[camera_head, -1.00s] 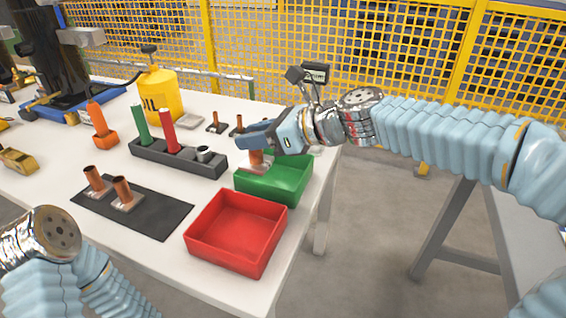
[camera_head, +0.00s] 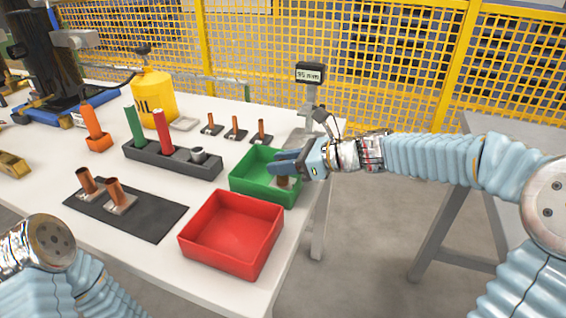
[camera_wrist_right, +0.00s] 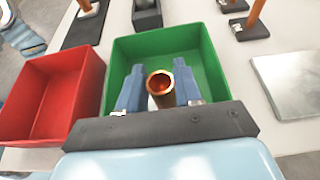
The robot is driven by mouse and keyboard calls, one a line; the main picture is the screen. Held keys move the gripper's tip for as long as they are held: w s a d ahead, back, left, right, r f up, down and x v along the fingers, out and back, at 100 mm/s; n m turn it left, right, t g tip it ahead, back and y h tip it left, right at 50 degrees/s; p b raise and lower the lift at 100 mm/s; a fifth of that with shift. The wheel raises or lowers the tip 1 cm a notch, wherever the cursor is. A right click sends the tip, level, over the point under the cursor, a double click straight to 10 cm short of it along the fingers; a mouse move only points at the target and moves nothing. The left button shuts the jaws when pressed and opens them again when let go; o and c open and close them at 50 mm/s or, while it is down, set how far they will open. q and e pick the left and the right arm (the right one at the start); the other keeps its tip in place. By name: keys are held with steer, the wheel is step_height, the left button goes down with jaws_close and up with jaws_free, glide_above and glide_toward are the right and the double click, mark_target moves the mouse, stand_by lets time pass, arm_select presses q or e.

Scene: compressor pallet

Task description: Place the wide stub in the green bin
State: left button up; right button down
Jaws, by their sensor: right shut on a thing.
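The green bin (camera_head: 238,184) stands on the white table behind the red bin; it also shows in the right wrist view (camera_wrist_right: 207,52). My right gripper (camera_head: 283,170) is low over the green bin's right part. It is shut on a copper stub (camera_wrist_right: 160,85), whose open top end shows between the fingers in the right wrist view. In the head view the stub (camera_head: 283,181) shows just below the fingers, inside the bin's outline. Whether it touches the bin's floor I cannot tell. My left arm shows at lower left, but its gripper is outside the picture.
The red bin (camera_head: 216,256) stands in front of the green bin. Two copper stubs (camera_head: 118,192) stand on a dark mat (camera_head: 155,222). Several thinner stubs (camera_head: 235,128) stand behind. A grey holder (camera_head: 190,168) and a display post (camera_head: 310,74) are nearby.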

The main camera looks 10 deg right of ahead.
steer(key=c, duration=0.8)
jaws_free()
steer(key=shift+o, duration=0.2)
steer(key=v, duration=1.2)
steer(key=shift+s, duration=0.1)
